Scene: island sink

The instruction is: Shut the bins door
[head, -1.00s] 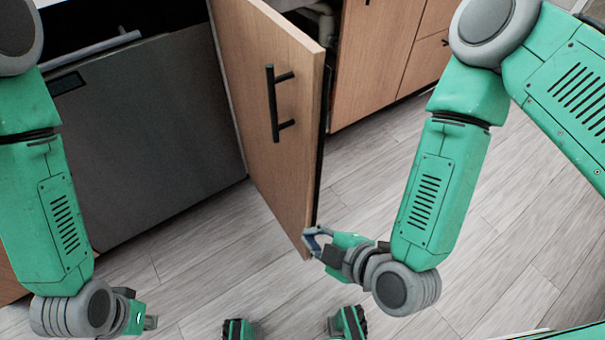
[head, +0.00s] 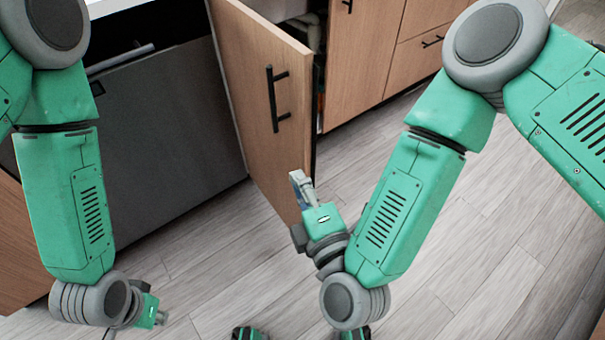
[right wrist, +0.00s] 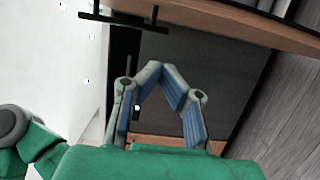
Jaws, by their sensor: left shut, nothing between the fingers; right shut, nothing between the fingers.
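The bins door (head: 262,100) is a wooden cabinet door with a black bar handle (head: 273,98). It stands open, jutting out from the cabinet front towards me. My right gripper (head: 297,178) is shut and empty, at the door's lower free edge in the head view; I cannot tell whether it touches. The right wrist view shows its closed fingers (right wrist: 168,75) with the door's wood (right wrist: 225,22) and handle (right wrist: 125,18) above them. My left gripper (head: 160,318) is shut and empty, low at the left over the floor, away from the door.
A dark grey dishwasher (head: 165,130) with a bar handle stands left of the door. Wooden cabinets and drawers (head: 365,60) continue to the right of the opening. The grey plank floor (head: 480,250) is clear at the right.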

